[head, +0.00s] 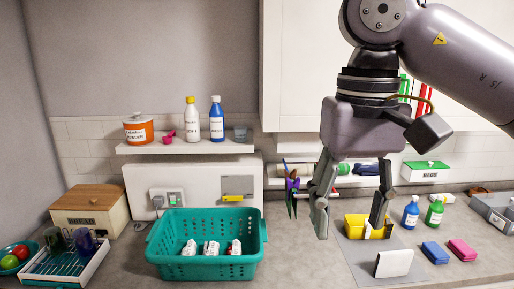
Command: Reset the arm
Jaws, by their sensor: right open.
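My right arm comes in from the upper right of the head view. Its right gripper (348,230) points down with its two grey fingers spread apart and nothing between them. The fingers hang in front of the counter, to the right of the teal basket. One finger overlaps a yellow container (356,226) in the picture; I cannot tell whether it touches. My left gripper is not in view.
A teal basket (205,270) holds several white packets. A grey mat (352,257) bears a white upright card (394,263). Blue (411,212) and green bottles (434,213) stand right. A shelf (185,146) carries a tub and bottles. Bare counter (300,265) lies between basket and mat.

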